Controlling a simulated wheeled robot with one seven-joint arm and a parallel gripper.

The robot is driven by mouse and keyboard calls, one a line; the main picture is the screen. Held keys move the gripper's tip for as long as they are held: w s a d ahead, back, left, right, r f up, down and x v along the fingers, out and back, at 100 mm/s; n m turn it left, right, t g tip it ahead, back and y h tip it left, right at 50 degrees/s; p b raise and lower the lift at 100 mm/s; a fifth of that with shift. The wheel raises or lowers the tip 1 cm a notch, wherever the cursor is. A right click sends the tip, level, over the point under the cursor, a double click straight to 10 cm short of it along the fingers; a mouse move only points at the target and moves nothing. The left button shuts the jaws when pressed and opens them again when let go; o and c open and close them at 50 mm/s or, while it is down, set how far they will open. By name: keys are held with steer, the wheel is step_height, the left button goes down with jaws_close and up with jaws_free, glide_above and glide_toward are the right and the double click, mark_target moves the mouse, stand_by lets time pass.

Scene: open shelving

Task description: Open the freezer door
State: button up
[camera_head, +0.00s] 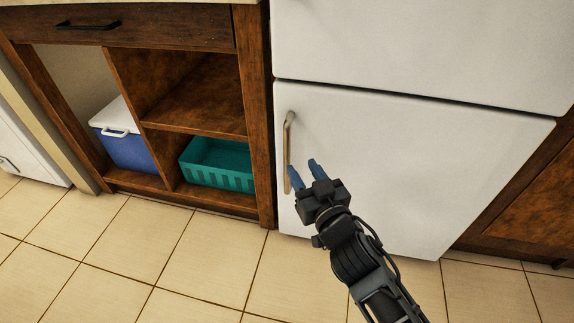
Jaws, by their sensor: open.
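A white fridge-freezer shows in the head view with an upper door (420,45) and a lower door (430,165). A dark gap parts the two doors, and both look shut. No label tells which one is the freezer. A pale beige vertical handle (289,130) runs along the left edge of the lower door. My gripper (304,168) is open and empty, with its two blue fingers pointing up at the lower door. The left finger appears close beside the handle's lower part; I cannot tell if they touch. The right finger is to the right of the handle.
Left of the fridge stands a brown wooden cabinet (259,120) with open shelves, holding a teal basket (217,180) and a blue-and-white cooler (128,150). A wooden drawer (130,30) is above. The beige tiled floor (180,255) in front is clear.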

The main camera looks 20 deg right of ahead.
mark_target(288, 149)
steer(key=w+p, duration=0.1)
steer(key=w, duration=0.7)
steer(key=shift+w+f, duration=0.1)
steer(key=shift+w, duration=0.25)
steer(key=shift+w+f+p, duration=0.1)
steer(key=shift+w+p, duration=0.2)
steer(key=shift+w, duration=0.25)
steer(key=shift+c, duration=0.3)
jaws_close()
